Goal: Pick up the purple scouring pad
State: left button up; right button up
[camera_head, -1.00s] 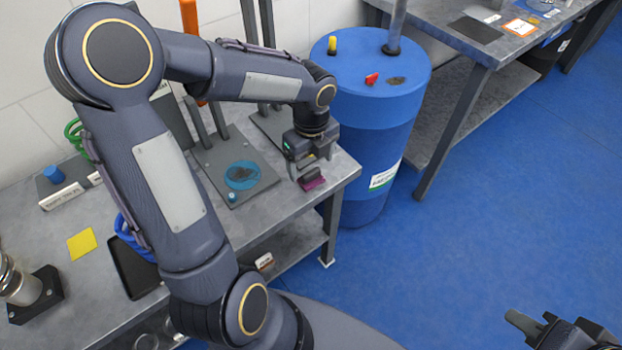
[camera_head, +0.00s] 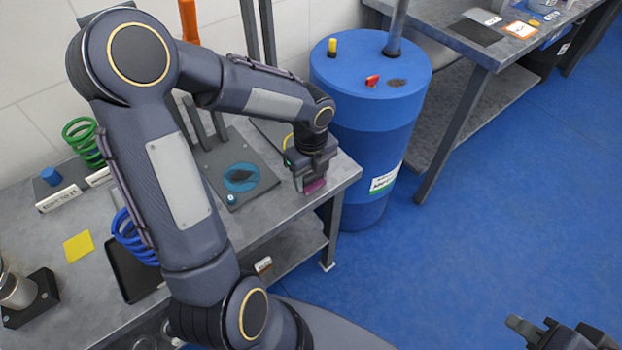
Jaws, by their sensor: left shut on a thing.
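The purple scouring pad (camera_head: 315,186) is at the right front corner of the grey workbench (camera_head: 215,236). My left gripper (camera_head: 309,182) is over it, pointing down, and is shut on it. The jaws hide most of the pad, and only its purple lower part shows. I cannot tell whether the pad still touches the bench top. My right gripper (camera_head: 525,330) is at the lower right, over the blue floor, away from the bench. Its fingertips show only in part.
A blue barrel (camera_head: 355,140) stands close to the bench's right end. A dark plate with a blue disc (camera_head: 241,177) lies left of my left gripper. Green (camera_head: 82,142) and blue coils (camera_head: 128,237), a yellow square (camera_head: 78,247) and a black tray (camera_head: 133,272) are further left.

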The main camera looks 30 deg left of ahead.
aim_at(311, 173)
pick_arm(q)
jog(key=shift+r, duration=0.45)
notch_tip(311, 173, up, 2)
jog(key=shift+r+p, duration=0.25)
jog(key=shift+p, duration=0.25)
jog(key=s+r, duration=0.3)
jog(key=s, duration=0.1)
jog(key=s+r+p, duration=0.1)
jog(key=s+r, duration=0.2)
jog(key=s, duration=0.2)
jog(key=s+d+r+p, duration=0.1)
jog(key=s+r, duration=0.2)
jog(key=s, duration=0.2)
jog(key=shift+r, duration=0.3)
